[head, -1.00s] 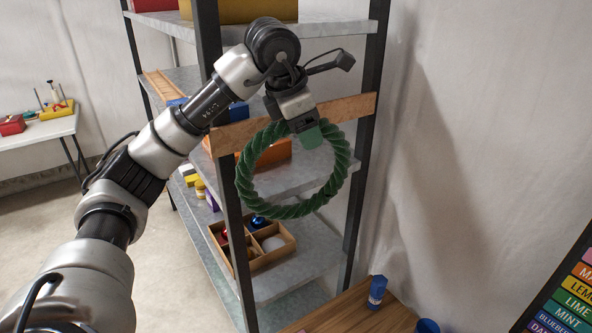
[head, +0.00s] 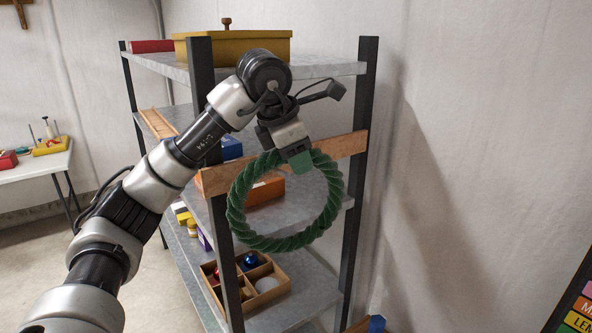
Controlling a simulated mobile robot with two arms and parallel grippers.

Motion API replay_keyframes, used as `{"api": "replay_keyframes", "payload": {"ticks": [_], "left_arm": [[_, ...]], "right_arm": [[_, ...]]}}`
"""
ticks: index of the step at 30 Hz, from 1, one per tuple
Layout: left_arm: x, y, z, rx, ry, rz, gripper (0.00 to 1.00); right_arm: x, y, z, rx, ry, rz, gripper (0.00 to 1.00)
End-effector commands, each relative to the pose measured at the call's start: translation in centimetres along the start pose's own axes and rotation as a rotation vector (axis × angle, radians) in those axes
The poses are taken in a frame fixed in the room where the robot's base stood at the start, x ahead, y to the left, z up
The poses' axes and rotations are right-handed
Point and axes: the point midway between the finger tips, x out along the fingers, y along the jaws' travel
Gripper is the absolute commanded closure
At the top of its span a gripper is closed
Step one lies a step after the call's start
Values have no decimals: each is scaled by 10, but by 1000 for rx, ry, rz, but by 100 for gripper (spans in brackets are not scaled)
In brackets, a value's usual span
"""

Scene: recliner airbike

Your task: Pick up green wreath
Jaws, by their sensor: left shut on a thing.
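The green wreath (head: 235,213) is a twisted, rope-like ring that hangs upright in the middle of the head view, in front of the metal shelf unit. My left gripper (head: 300,163) is shut on the top of the wreath. The fingertips look green where they meet it. The wreath appears clear of the shelves, with the shelf contents visible through its open centre. My right gripper does not show.
The shelf unit (head: 360,190) has dark posts and a wooden rail (head: 340,145). A yellow box (head: 235,47) sits on top. A divided wooden box (head: 265,296) with ornaments is on a lower shelf.

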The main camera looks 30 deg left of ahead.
Motion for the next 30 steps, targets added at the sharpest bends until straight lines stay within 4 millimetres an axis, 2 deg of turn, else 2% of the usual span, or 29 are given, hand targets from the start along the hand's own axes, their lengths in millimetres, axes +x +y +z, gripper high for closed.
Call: {"api": "replay_keyframes", "payload": {"ticks": [4,12,18,24,30], "left_arm": [[-23,1,14,5,-7,2,100],[-54,-42,62,6,-5,4,100],[-70,-66,89,3,-4,2,100],[-77,-75,100,1,-2,1,100],[-78,-76,101,0,-1,1,100]], "right_arm": [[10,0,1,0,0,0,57],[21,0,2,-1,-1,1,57],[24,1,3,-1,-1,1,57],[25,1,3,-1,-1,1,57],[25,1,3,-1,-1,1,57]]}}
